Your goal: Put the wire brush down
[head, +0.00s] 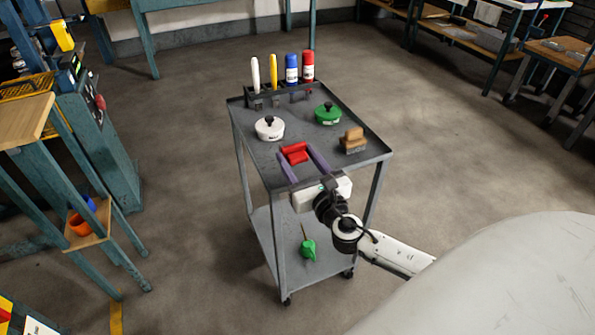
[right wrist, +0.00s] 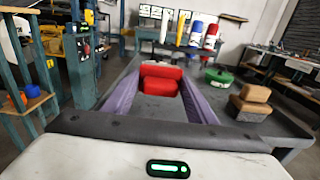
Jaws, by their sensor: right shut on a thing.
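My right gripper (head: 304,162) has long purple fingers and is shut on a red two-part block (head: 294,153) over the near part of the grey cart top. The red block also shows between the fingertips in the right wrist view (right wrist: 160,80). No bristles can be made out on it. Whether its underside touches the cart top is unclear. A brown brush-shaped block with a grey lower part (head: 353,141) stands apart, near the cart's right edge; it also shows in the right wrist view (right wrist: 250,103). My left gripper is in neither view.
The cart top (head: 250,140) also holds a white lidded pot (head: 269,128) and a green lidded pot (head: 328,114). A rack (head: 275,97) at the back holds white and yellow tools plus blue and red bottles.

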